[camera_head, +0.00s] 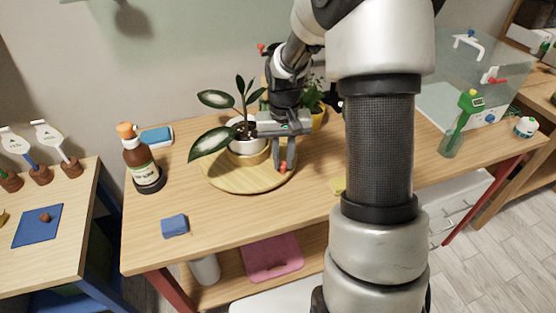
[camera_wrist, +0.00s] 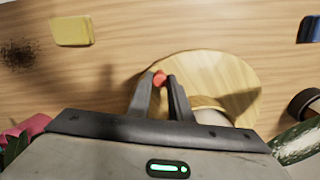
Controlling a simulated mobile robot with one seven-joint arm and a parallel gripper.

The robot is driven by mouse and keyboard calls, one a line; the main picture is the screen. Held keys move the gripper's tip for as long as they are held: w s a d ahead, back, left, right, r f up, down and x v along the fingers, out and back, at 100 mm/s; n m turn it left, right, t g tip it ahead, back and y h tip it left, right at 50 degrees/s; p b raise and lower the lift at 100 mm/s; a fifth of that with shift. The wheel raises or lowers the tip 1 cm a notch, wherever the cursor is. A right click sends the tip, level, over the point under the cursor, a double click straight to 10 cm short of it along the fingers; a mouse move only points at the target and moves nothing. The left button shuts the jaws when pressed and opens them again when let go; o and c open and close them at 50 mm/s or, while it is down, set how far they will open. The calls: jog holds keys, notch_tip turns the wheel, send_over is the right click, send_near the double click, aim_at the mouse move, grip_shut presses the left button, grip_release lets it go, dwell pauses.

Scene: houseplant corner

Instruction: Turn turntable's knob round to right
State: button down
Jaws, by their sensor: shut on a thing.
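The turntable (camera_head: 225,182) is a round light-wood disc on the table, and it also shows in the wrist view (camera_wrist: 225,72). A white pot (camera_head: 248,140) with a leafy plant stands on it. The knob (camera_head: 283,170) is small and red-orange, at the turntable's front right rim in the head view. In the wrist view the knob (camera_wrist: 159,78) sits between my fingertips at the disc's left edge. My gripper (camera_head: 284,164) points down and is shut on the knob. The fingers hide part of the knob.
A brown bottle (camera_head: 141,162) stands left of the turntable, with a blue block (camera_head: 174,226) in front of it. A yellow sponge-like block (camera_head: 338,186) lies to the right, partly behind my arm. A second plant in a yellow pot (camera_head: 318,117) stands behind. The front middle of the table is clear.

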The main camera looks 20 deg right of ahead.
jog(key=shift+w+d+r+n+p, duration=0.1)
jog(key=shift+w+d+n+p, duration=0.6)
jog(key=shift+w+d+n, duration=0.9)
jog(key=shift+w+d+n+p, duration=0.35)
jog(key=shift+w+d+n, duration=0.1)
jog(key=shift+w+n, duration=0.35)
jog(key=shift+w+d+n+p, duration=0.4)
jog(key=shift+w+n, duration=0.25)
jog(key=shift+n, duration=0.25)
jog(key=shift+w+d+n+p, duration=0.2)
jog(key=shift+w+d+n, duration=0.05)
jog(key=shift+w+n, duration=0.4)
jog(key=shift+w+d+n+p, duration=0.2)
jog(key=shift+w+n, duration=0.35)
jog(key=shift+w, duration=0.1)
jog(key=shift+w+d+n+p, duration=0.1)
jog(key=shift+w+n+p, duration=0.25)
jog(key=shift+w+n, duration=0.9)
jog(key=shift+w, duration=0.15)
jog(key=c, duration=1.6)
grip_release()
notch_tip(320, 180, up, 17)
jog(key=shift+r, duration=0.2)
